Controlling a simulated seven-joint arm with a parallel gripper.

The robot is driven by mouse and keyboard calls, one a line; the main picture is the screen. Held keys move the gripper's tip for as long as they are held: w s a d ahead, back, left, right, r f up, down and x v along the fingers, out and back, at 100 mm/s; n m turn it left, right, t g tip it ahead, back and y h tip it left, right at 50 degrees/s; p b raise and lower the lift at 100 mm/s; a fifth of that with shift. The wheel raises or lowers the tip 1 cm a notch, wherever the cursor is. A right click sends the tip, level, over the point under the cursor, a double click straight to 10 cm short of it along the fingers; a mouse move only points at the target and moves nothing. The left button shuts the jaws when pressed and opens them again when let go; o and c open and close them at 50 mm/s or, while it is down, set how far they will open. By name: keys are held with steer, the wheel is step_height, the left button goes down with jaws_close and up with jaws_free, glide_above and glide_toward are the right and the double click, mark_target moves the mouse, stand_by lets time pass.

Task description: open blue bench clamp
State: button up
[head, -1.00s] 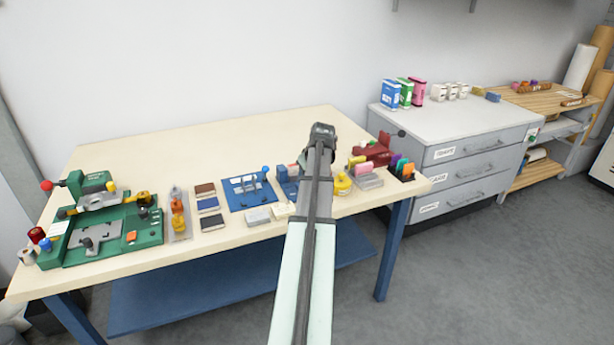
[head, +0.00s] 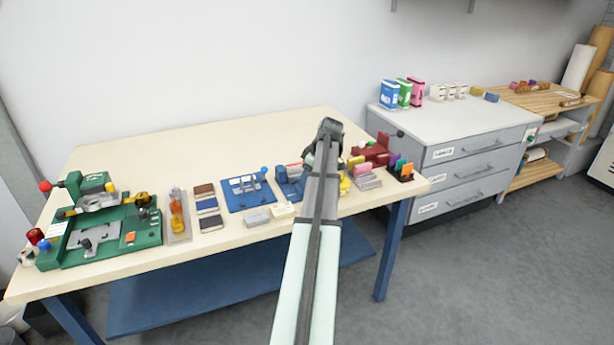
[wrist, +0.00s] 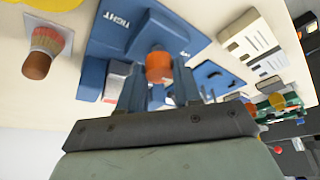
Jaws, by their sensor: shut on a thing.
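The blue bench clamp (head: 289,183) stands near the front of the workbench, just left of my arm, which hides part of it. In the wrist view its blue base (wrist: 178,28) carries the word TIGHT in white. An orange handle end (wrist: 159,66) shows between my fingers. My gripper (wrist: 160,88) is shut on this orange handle, over the clamp. In the head view my fingertips are hidden behind my wrist and arm.
A blue plate fixture (head: 248,194) lies left of the clamp. Cream blocks (head: 281,210) lie in front. A red vise (head: 376,152) and sanding blocks (head: 369,181) stand to the right. A green fixture (head: 140,238) is far left. The bench's back is clear.

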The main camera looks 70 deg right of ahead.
stand_by(0.4)
steer(key=o, duration=1)
steer(key=shift+o, duration=0.2)
steer(key=v, duration=1.4)
steer(key=shift+w+f, duration=0.1)
